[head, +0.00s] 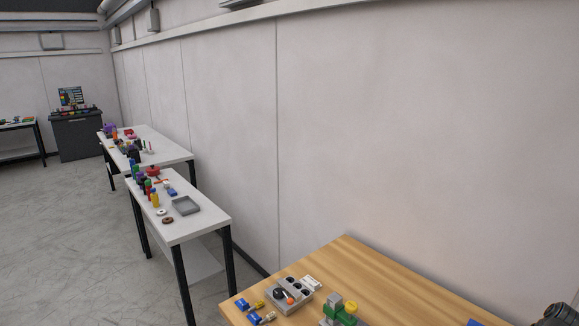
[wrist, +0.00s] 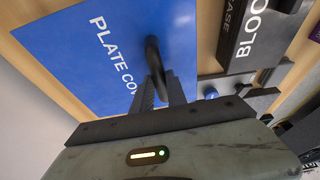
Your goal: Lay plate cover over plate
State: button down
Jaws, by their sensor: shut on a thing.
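The plate cover (wrist: 75,60) is a flat blue sheet with white lettering, cut off at "PLATE COV", in the upper left of the wrist view. A dark curved handle (wrist: 152,55) stands up from it. My gripper (wrist: 162,90) is shut on this handle, its ridged dark fingers at the handle's lower end. I cannot tell whether the cover is lifted or rests on something. I cannot make out the plate in either view; the cover may hide it.
White tables (head: 190,228) stand farther left along the wall.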

jog(key=shift+r+p, duration=1.75)
jog(key=shift+r, duration=0.45)
